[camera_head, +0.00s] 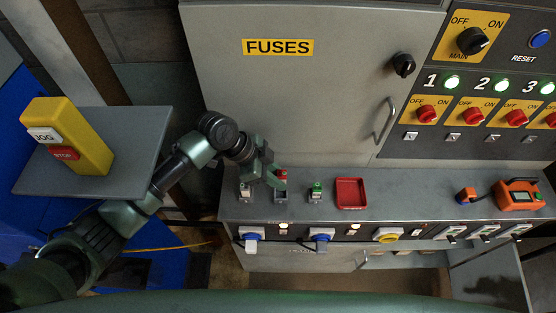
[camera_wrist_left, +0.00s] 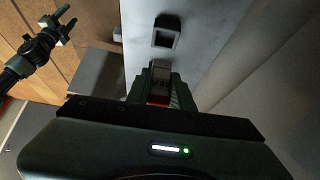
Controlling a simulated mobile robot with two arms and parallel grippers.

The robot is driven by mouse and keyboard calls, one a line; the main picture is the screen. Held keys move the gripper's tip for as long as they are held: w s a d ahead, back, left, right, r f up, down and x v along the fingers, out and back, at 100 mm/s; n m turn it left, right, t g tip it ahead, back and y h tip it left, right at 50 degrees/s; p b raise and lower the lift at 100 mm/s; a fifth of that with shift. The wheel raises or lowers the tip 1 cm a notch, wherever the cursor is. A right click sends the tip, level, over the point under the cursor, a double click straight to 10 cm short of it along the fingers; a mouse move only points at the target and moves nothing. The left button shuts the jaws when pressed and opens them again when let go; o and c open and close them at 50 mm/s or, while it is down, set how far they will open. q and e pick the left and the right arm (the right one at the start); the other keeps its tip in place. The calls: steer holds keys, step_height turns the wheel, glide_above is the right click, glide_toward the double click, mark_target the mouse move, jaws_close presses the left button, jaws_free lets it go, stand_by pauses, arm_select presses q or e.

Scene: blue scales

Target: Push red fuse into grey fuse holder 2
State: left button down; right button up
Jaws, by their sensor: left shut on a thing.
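My left gripper (camera_head: 273,178) is shut on the red fuse (camera_head: 281,174), just above the panel's ledge. The fuse also shows between the fingers in the left wrist view (camera_wrist_left: 158,98), with its grey end pointing away from the gripper. Grey fuse holder 2 (camera_head: 281,196) is the middle one of the row, close below the fuse in the head view. A dark, square, empty-looking holder (camera_wrist_left: 166,36) shows ahead of the fuse's end in the left wrist view, apart from it. My right gripper (camera_wrist_left: 64,20) shows at the upper left there, with its fingers apart.
A holder with a whitish fuse (camera_head: 245,190) stands left of holder 2, and one with a green-topped fuse (camera_head: 316,191) stands right. A red tray (camera_head: 350,194) lies farther right. The grey cabinet door (camera_head: 290,105) rises behind. An orange device (camera_head: 518,195) sits at the far right.

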arm_select(q)
steer(key=shift+f, duration=0.1)
stand_by(0.4)
step_height(320, 180, down, 6)
steer(key=b, duration=0.5)
steer(key=shift+r, duration=0.2)
steer(key=shift+a+p, duration=0.1)
steer(key=shift+p, duration=0.25)
stand_by(1.9)
steer(key=shift+f, duration=0.25)
stand_by(0.3)
steer(key=shift+f+b, duration=0.1)
steer(key=shift+b, duration=0.2)
